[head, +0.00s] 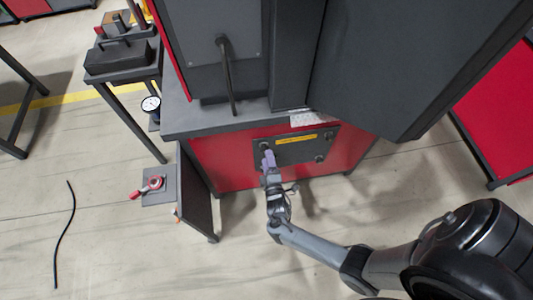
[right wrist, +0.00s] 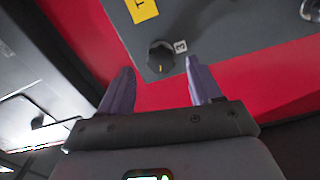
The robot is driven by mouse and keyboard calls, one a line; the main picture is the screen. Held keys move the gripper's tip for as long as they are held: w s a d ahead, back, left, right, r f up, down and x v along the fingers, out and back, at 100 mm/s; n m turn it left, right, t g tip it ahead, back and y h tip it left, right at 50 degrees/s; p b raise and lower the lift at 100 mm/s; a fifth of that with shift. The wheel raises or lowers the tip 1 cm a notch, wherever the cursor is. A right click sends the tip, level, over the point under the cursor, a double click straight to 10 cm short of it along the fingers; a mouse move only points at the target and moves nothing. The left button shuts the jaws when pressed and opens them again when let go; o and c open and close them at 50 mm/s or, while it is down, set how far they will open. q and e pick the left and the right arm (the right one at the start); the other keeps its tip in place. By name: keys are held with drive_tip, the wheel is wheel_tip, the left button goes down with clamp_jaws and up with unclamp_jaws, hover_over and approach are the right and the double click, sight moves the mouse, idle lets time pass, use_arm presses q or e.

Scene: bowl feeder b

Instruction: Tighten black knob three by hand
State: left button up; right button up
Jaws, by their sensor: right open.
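Black knob three (right wrist: 160,58) is a round dark knob with a light pointer mark and a "3" label beside it, on the grey panel near its edge in the right wrist view. My right gripper (right wrist: 159,78) is open, its two purple fingers apart, with the knob ahead of and between the fingertips. No contact with the knob shows. In the head view, my right gripper (head: 268,157) is at the left part of the grey panel (head: 290,153) on the red cabinet. I cannot tell which knob there is knob three. My left gripper is not in view.
Other knobs (head: 319,158) sit on the panel beside a yellow label (head: 296,139). An open dark door (head: 195,192) stands just left of my right gripper. A large dark grey housing (head: 395,65) overhangs the cabinet. A black cable (head: 65,235) lies on the floor.

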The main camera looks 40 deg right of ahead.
drive_tip(key=p+v, duration=0.1)
drive_tip(key=v, duration=0.6)
drive_tip(key=shift+s+a, duration=0.15)
drive_tip(key=shift+s, duration=0.1)
